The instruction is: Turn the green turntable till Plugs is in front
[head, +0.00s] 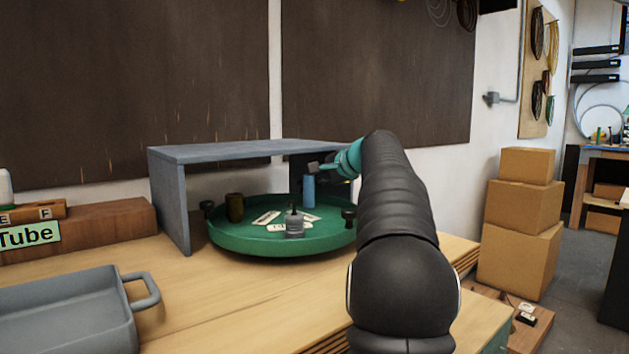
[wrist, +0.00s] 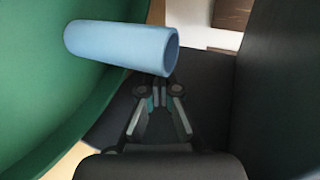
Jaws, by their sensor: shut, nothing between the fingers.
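The green turntable (head: 235,240) sits on the wooden bench, partly under a grey shelf. It carries a blue cylinder (head: 308,191) at the right back, a brown cup (head: 234,208) at the left and a small grey bottle (head: 294,226) near the front. Pale label cards (head: 266,217) lie around its middle; I cannot read Plugs on any. Dark knobs stand at its left (head: 208,206) and right (head: 348,214) rim. My gripper (head: 314,168) is shut and empty, near the blue cylinder's top. In the wrist view my gripper (wrist: 158,106) appears beside the blue cylinder (wrist: 115,44); contact is unclear.
The grey shelf (head: 245,150) covers the turntable's back, with its side panel (head: 170,200) at the left. A grey tray (head: 65,300) lies at the front left, beside a wooden block (head: 95,217). Cardboard boxes (head: 520,255) are stacked at the right. Bench before the turntable is clear.

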